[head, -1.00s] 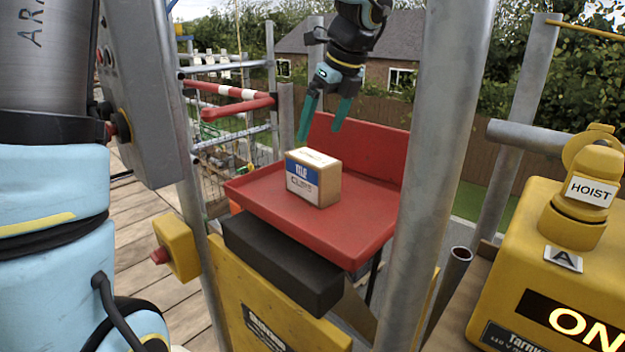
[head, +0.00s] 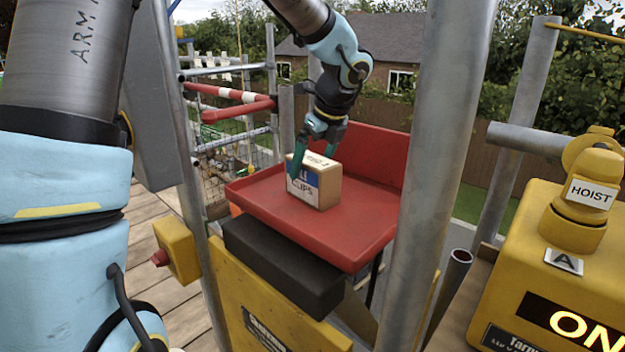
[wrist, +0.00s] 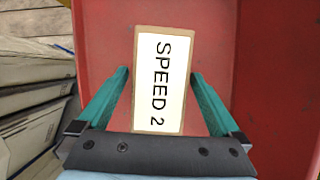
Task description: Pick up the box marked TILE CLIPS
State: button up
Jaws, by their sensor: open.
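The cardboard box (head: 316,183) with a blue and white label, partly reading CLIPS, stands on the red tray (head: 330,232) in the head view. In the wrist view the box top (wrist: 159,80) has a white label reading SPEED 2. My gripper (head: 312,158) is at the box, with one green finger in front of its labelled face, covering part of the lettering. In the wrist view my gripper (wrist: 158,76) is open, its fingers on either side of the near part of the box, with gaps showing. The far finger is mostly hidden in the head view.
A grey scaffold pole (head: 440,150) stands right of the tray. A yellow hoist unit (head: 545,265) is at the right, and a yellow box with a red button (head: 176,248) at the left. The tray has a raised red back (head: 375,155). Bare tray surrounds the box.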

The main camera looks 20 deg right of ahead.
jog(key=shift+f, duration=0.25)
dwell(0.5)
jog(key=shift+c, duration=0.2)
grip_shut()
dwell(0.5)
